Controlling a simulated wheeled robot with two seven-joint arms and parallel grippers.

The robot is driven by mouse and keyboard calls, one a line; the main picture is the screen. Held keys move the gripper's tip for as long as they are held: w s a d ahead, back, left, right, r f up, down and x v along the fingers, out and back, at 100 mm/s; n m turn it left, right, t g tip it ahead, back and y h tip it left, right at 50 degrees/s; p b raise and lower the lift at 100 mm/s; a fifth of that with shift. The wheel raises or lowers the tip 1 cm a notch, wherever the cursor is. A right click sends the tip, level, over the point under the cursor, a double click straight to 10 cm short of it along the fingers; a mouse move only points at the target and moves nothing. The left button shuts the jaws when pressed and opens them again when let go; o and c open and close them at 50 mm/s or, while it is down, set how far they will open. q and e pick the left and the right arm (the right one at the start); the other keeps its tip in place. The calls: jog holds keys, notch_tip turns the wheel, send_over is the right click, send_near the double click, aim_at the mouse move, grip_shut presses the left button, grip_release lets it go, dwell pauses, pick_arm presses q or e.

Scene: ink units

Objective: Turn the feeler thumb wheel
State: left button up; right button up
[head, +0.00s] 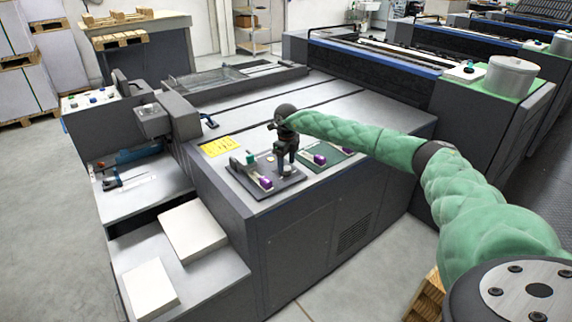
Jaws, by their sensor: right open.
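My right gripper (286,167) points down over a dark plate (283,187) on the near top of the grey machine. It is open, and its fingertips are at or just above the plate; I cannot tell whether they touch anything. On the plate, left of the gripper, are a small teal part (250,157) and a purple knob (265,183). Right of the gripper, a green plate (333,156) carries another purple knob (319,160). Which part is the feeler thumb wheel I cannot tell; the gripper hides part of the plate. My left gripper is not in view.
A yellow label (221,146) lies behind the dark plate. Left are a raised grey block (154,121) and lower shelves with white paper stacks (192,231). A taller unit with a grey canister (511,76) stands right.

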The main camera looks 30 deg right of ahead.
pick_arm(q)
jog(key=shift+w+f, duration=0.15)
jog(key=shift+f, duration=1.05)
pick_arm(e)
jog(key=shift+f, duration=0.95)
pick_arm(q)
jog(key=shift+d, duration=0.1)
pick_arm(e)
jog(key=shift+c, duration=0.5)
jog(key=c, duration=0.9)
jog(key=m+b, duration=0.1)
jog(key=m, duration=0.3)
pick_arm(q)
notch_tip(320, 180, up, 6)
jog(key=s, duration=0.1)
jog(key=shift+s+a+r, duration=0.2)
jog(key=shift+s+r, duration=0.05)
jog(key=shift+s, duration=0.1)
pick_arm(e)
jog(key=o, duration=1)
